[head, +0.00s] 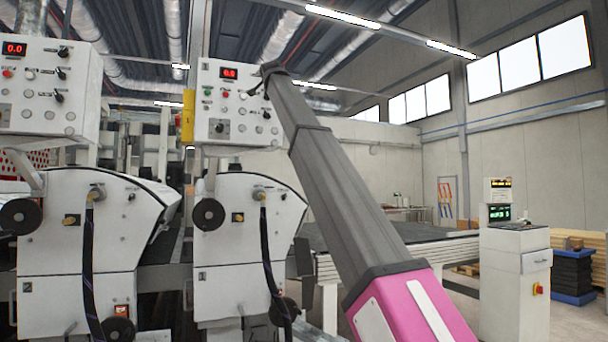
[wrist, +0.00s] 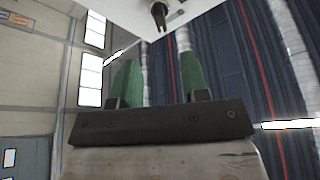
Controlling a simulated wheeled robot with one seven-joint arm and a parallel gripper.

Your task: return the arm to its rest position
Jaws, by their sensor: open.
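My arm (head: 340,180), with dark grey links and a pink section, stretches from the lower right up to the right-hand control panel (head: 238,135) in the head view. Its far end overlaps the panel's upper right corner, and my gripper cannot be made out clearly there. In the wrist view my gripper (wrist: 157,62) shows two green fingers, parallel and well apart, with nothing between them. A white panel edge with a black knob (wrist: 160,14) appears beyond the fingertips, with a visible gap.
Two white roller machines stand at left, with a second control panel (head: 45,90) above the left one. A conveyor table (head: 390,238) runs behind my arm. A white console (head: 514,270) and a dark stack on a blue base (head: 573,275) stand at right.

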